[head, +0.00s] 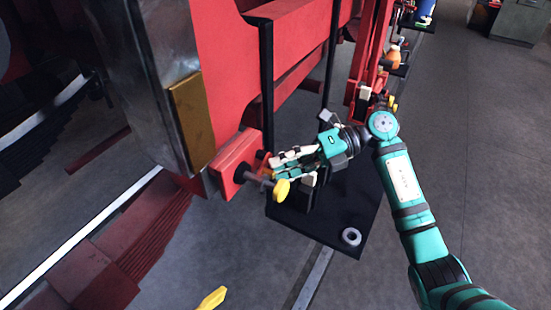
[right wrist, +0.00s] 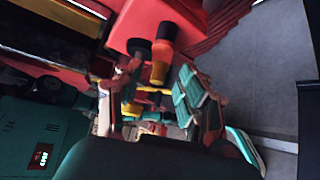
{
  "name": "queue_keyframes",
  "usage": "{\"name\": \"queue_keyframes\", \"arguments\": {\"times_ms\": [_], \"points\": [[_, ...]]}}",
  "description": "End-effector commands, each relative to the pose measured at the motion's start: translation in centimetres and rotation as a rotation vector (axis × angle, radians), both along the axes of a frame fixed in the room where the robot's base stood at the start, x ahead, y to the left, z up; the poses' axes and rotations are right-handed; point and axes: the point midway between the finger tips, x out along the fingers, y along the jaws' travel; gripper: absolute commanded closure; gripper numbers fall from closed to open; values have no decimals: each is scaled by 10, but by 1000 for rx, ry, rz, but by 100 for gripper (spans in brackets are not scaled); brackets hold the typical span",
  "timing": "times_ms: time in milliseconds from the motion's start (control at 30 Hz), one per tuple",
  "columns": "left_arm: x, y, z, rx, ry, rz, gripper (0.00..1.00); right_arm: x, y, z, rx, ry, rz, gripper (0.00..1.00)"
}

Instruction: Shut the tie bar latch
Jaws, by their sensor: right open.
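The latch appears as a red block (head: 236,166) at the lower corner of the red machine, with a dark rod ending in a yellow knob (head: 281,190). I cannot tell for sure how far it is closed. My right gripper (head: 275,165) is open, its teal and white fingers reaching left to the rod, just above the yellow knob. In the right wrist view, the red block (right wrist: 160,20) is at the top, and a black and yellow-orange cylinder (right wrist: 160,65) lies beyond the open fingers (right wrist: 158,95). Contact is unclear. My left gripper is out of view.
A black stand or tray (head: 345,205) with a grey ring (head: 351,237) is below my right gripper. A yellow piece (head: 213,298) shows at the bottom edge. Red frames and black posts rise behind the gripper. Grey floor (head: 470,150) is clear at the right.

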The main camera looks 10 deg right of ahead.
Motion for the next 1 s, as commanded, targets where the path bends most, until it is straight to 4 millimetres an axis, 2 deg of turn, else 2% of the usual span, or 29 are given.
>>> {"name": "queue_keyframes", "arguments": {"times_ms": [33, 200, 500, 800, 1000], "points": [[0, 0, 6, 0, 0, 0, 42, -1, 7, 1, 2, 1, 1, 60], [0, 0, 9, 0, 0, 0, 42, -2, 17, -4, 0, 1, 0, 60], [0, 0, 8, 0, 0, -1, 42, -2, 18, -6, -1, 0, 0, 61], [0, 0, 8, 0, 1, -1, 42, -2, 18, -6, -1, 0, 0, 100], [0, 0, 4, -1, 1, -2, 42, -2, 18, -8, 18, 24, -1, 100]]}}
